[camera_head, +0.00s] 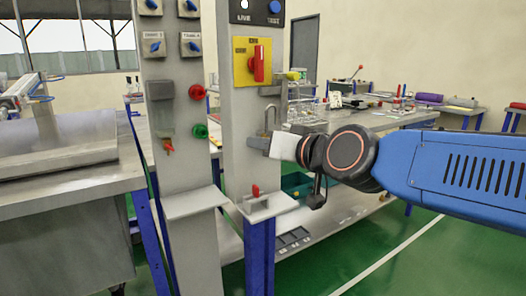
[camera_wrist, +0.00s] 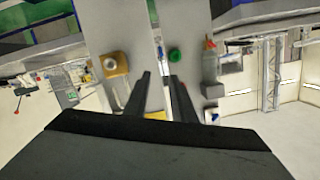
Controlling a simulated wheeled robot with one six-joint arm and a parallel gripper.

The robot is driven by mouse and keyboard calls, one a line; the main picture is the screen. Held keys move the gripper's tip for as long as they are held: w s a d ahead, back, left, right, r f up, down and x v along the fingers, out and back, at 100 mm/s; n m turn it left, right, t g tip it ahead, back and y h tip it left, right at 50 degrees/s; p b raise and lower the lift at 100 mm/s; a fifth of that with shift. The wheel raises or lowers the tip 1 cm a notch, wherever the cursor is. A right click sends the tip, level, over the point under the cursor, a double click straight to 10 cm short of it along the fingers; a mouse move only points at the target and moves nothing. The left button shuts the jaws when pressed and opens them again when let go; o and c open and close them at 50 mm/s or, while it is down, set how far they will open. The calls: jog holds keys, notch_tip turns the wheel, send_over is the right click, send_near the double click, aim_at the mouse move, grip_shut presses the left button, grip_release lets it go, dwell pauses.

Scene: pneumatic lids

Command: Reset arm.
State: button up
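My arm reaches in from the right in the head view, with its wrist near the right grey column (camera_head: 243,170). In the wrist view my gripper (camera_wrist: 161,76) shows two dark fingers standing apart with nothing between them. The gripper is open. Whether my wrist touches the bracket cannot be told.
The left grey column (camera_head: 175,175) carries several switches, a red knob (camera_head: 198,91) and a small ledge (camera_head: 194,203). The right column has a red handle (camera_head: 259,64) and a ledge with a red lever (camera_head: 256,191). A workbench (camera_head: 400,121) stands behind. Green floor is open at lower right.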

jog(key=s+d+f+m+g+h, duration=0.1)
jog(key=s+d+f+g+h, duration=0.1)
jog(key=s+d+f, duration=0.4)
jog(key=s+d+f+m+g+h, duration=0.1)
jog(key=s+d+f+g+h, duration=0.2)
jog(key=s+d+f, duration=0.4)
jog(key=s+d+f+g+h, duration=0.3)
jog(key=s+d+f, duration=0.4)
jog(key=d+f, duration=0.8)
jog(key=shift+s+d+m+h, duration=0.15)
jog(key=shift+d+m+h, duration=0.25)
jog(key=shift+d+h, duration=0.1)
